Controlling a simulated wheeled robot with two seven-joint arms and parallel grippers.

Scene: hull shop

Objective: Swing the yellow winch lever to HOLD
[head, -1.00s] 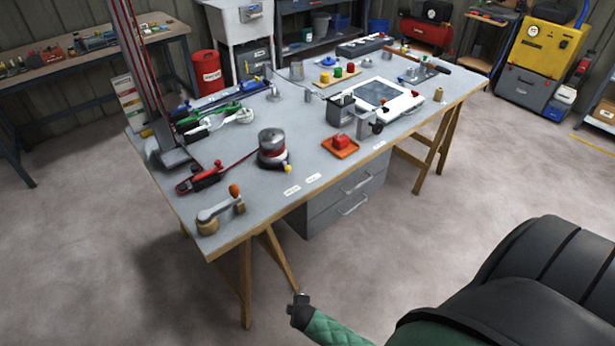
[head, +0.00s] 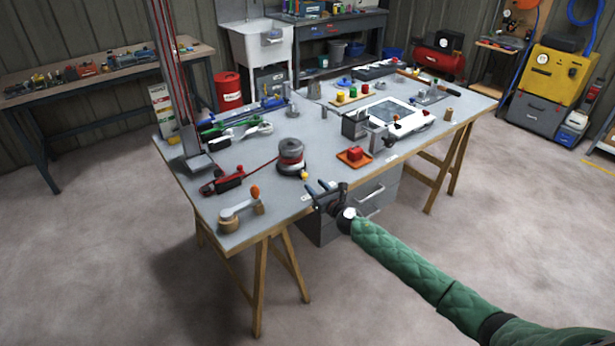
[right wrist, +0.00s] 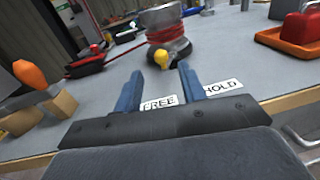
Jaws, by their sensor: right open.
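The winch (head: 291,158) is a grey drum with red line near the front edge of the bench. Its lever ends in a yellow knob (head: 304,176) on the side facing me. In the right wrist view the yellow knob (right wrist: 161,57) shows beyond and between my fingertips, on the FREE side. White FREE (right wrist: 160,103) and HOLD (right wrist: 222,87) labels lie on the bench, FREE left of HOLD, partly covered by my fingers. My right gripper (head: 319,187) is open and empty at the bench's front edge, apart from the knob. My left gripper is not in view.
A red clamp-like device (head: 222,183) lies at the left. Drawers (head: 372,197) hang under the bench (head: 250,160).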

